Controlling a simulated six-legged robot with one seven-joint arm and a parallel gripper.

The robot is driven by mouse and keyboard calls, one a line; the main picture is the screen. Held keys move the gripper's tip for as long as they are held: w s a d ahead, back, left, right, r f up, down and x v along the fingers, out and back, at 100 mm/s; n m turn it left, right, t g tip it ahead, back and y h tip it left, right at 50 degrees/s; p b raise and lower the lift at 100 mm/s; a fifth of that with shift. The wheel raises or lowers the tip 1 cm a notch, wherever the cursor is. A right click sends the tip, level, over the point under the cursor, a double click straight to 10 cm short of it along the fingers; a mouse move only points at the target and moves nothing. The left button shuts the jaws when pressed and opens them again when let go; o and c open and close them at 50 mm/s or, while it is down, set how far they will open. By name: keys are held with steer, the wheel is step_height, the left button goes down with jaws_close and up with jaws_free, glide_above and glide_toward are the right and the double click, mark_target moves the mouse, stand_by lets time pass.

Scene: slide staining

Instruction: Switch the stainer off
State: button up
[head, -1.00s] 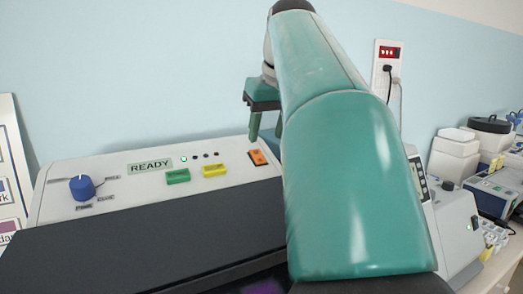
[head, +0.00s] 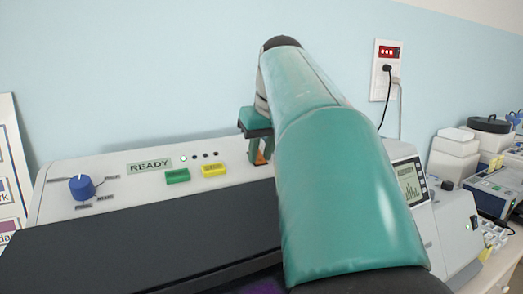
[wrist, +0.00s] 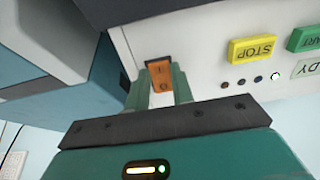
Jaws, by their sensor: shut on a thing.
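The stainer (head: 120,186) is a pale machine with a dark lid across its front. Its panel has an orange rocker switch (wrist: 159,68) marked I and O, at the panel's right end in the head view. My gripper (wrist: 160,88) is at the switch, its two green fingers on either side of it and shut on it. In the head view the fingers hide most of the orange. The READY label (head: 150,167) shows, and one small lamp (head: 183,158) beside it is lit.
A green START button (head: 177,176), a yellow STOP button (head: 214,170) and a blue knob (head: 82,187) sit left of the switch. A device with a screen (head: 411,183) stands to the right. A wall outlet (head: 388,70) is behind.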

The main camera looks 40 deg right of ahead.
steer(key=shift+w+d+r+g+y, duration=0.1)
steer(key=shift+w+r+g+y, duration=0.15)
steer(key=shift+g, duration=1.05)
steer(key=shift+r, duration=0.1)
steer(key=o, duration=1)
steer(key=shift+s, duration=0.1)
